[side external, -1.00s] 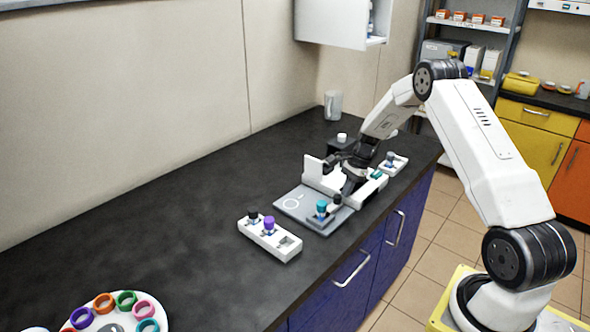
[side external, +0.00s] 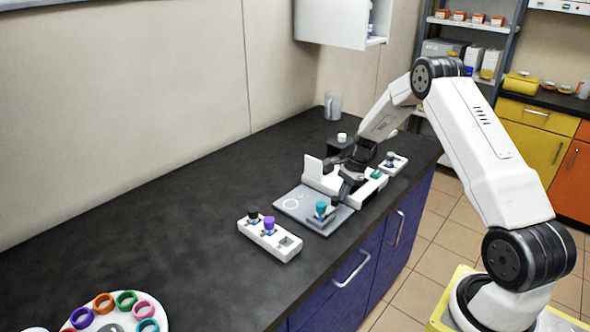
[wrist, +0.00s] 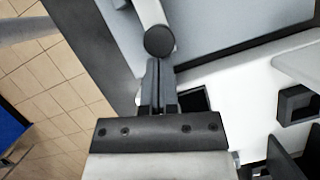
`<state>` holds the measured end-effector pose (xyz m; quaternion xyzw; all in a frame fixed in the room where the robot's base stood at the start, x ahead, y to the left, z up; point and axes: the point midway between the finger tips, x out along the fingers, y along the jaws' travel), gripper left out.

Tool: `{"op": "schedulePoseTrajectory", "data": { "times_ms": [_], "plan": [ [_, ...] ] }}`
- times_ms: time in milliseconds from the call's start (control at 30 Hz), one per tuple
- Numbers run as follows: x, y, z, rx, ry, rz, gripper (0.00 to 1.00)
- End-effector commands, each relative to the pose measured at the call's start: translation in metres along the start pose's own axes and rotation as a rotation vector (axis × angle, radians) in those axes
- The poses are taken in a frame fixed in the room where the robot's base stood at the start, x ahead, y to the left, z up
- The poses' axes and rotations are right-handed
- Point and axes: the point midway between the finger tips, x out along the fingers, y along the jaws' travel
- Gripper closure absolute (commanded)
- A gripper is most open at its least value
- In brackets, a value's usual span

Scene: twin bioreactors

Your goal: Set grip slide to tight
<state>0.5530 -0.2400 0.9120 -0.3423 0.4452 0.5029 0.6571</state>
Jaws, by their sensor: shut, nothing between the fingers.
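A bench device has a flat grey plate (side external: 300,198) and a white body behind it. A teal-capped vessel (side external: 321,208) stands on the plate, with a black knob (side external: 335,201) beside it. In the wrist view a dark round knob (wrist: 159,41) sits at the end of a white bar (wrist: 148,12) above the pale plate. I take this for the grip slide; no tight marking can be read. My gripper (wrist: 158,68) is shut and empty, its fingertips right at the knob's near side. Contact is likely but not certain. In the side view my gripper (side external: 343,196) points down near the knob.
A white rack (side external: 283,250) with a black-capped and a purple-capped vessel stands in front of the device. Another white holder (side external: 395,163) stands behind it. A white tray of coloured rings (side external: 150,302) is at lower left.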

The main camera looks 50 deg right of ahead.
Motion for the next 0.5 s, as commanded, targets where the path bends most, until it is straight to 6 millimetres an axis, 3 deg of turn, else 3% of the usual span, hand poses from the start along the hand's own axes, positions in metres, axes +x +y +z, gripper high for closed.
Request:
{"op": "schedulePoseTrajectory", "data": {
  "times_ms": [267, 500],
  "plan": [
    [-0.007, 0.000, 0.003, -0.002, -0.006, 0.004, 1.00],
    [-0.034, -0.001, 0.001, -0.001, -0.002, 0.000, 1.00]
  ]
}}
